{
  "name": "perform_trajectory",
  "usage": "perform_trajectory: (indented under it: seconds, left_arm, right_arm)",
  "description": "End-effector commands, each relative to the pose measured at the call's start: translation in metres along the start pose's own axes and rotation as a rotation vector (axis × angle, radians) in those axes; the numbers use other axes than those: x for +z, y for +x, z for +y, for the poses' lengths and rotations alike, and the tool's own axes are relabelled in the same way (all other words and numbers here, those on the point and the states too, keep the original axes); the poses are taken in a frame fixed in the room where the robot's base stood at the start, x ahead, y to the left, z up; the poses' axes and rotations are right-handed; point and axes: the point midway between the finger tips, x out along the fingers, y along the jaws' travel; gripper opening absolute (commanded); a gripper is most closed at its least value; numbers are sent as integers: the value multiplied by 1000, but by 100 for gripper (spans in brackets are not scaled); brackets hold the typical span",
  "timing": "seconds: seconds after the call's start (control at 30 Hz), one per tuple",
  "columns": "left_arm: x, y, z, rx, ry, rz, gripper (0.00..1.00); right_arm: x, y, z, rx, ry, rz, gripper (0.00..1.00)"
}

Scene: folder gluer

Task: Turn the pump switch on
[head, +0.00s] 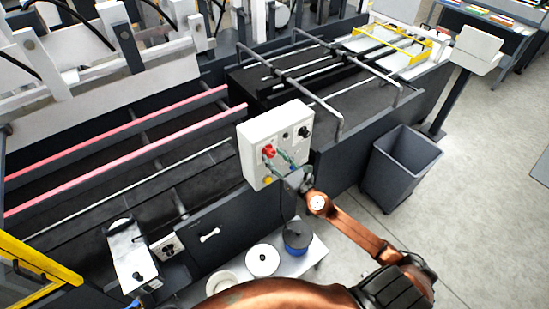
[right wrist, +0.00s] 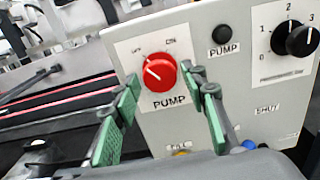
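The pump switch is a red round knob (right wrist: 159,71) on the light grey control box (head: 275,130), above a PUMP label. Its white mark points up and left, toward the OFF side; ON is printed at upper right. It also shows in the head view (head: 269,151). My right gripper (right wrist: 163,82) is open, with one green-padded finger at the lower left of the knob and the other at its right. The knob shows between the fingertips; whether they touch it I cannot tell. My left gripper is not in view.
A black PUMP button (right wrist: 222,34) and a black numbered dial (right wrist: 297,39) sit right of the knob. A yellow and a blue button show low on the panel. Pots (head: 262,260) stand on a low shelf below the box. A grey bin (head: 400,165) stands at right.

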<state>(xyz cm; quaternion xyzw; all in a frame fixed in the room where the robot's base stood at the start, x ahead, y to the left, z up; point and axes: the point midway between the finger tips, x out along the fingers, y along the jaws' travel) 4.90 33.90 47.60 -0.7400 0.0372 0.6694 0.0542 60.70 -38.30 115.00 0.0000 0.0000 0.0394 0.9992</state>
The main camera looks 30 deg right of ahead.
Motion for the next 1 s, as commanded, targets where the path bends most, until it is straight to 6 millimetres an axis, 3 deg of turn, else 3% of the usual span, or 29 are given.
perform_trajectory:
  seconds: [0.47,0.77,1.0]
  left_arm:
    - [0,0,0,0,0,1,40]
    - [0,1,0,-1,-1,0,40]
    - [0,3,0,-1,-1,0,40]
  right_arm:
    - [0,0,0,0,0,0,6]
    - [0,0,0,0,40,0,6]
    - [0,0,0,0,178,-1,6]
